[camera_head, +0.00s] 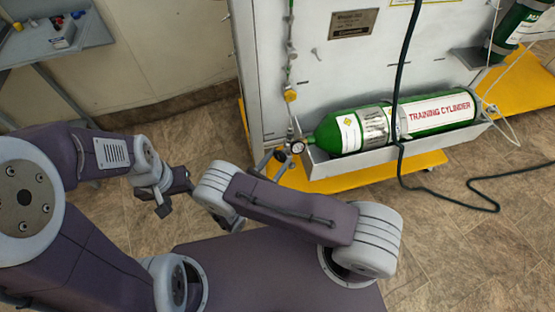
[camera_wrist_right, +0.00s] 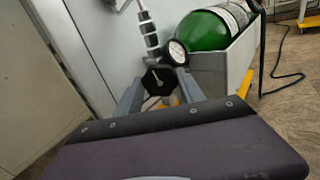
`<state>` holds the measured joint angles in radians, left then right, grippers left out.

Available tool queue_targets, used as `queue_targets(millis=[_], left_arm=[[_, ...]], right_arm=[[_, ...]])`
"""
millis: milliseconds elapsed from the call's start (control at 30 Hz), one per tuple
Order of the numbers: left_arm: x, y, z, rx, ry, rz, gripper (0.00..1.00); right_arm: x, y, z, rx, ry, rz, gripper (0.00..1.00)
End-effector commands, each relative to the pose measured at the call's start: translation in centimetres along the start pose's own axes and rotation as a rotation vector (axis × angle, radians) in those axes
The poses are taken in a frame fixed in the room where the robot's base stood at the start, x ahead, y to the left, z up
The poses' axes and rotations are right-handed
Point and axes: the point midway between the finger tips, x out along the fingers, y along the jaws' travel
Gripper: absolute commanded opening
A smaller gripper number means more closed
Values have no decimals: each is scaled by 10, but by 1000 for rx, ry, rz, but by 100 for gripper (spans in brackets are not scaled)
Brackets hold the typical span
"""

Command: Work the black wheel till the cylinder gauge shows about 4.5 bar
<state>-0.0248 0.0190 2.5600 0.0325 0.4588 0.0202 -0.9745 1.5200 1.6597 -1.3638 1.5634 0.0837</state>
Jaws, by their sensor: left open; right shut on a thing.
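The green training cylinder (camera_head: 440,112) lies in a grey tray at the foot of the white panel. Its small round gauge (camera_head: 297,147) sits at the neck end; the gauge also shows in the right wrist view (camera_wrist_right: 177,52), but its reading is too small to tell. The black wheel (camera_wrist_right: 158,80) is between the two fingers of my right gripper (camera_wrist_right: 160,92), which is shut on it, just below and left of the gauge. In the head view my right gripper (camera_head: 272,160) is partly hidden by my arm. My left gripper (camera_head: 178,197) is open and empty, well left of the cylinder.
A dark cable (camera_head: 402,80) hangs in front of the cylinder and trails on the floor. A grey side table (camera_head: 90,35) with small items stands at the upper left. Yellow base plates (camera_head: 350,172) edge the floor.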

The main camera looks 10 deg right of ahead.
Motion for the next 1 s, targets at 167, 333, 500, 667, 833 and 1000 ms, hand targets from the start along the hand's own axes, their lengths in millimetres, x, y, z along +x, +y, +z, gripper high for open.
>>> queue_targets(millis=[167,333,500,667,833,1000], left_arm=[[0,0,0,0,0,0,57],[0,0,0,0,0,0,57],[0,0,0,0,0,0,57],[0,0,0,0,0,0,57],[0,0,0,0,0,0,57],[0,0,0,0,0,0,57]], right_arm=[[0,0,-1,-125,2,-1,5],[0,0,-1,-228,2,-1,5],[0,-1,-1,-299,3,-1,5],[0,-1,-1,-337,3,-1,5],[0,-1,-1,-352,3,-1,5],[0,-1,-1,-352,3,-1,5]])
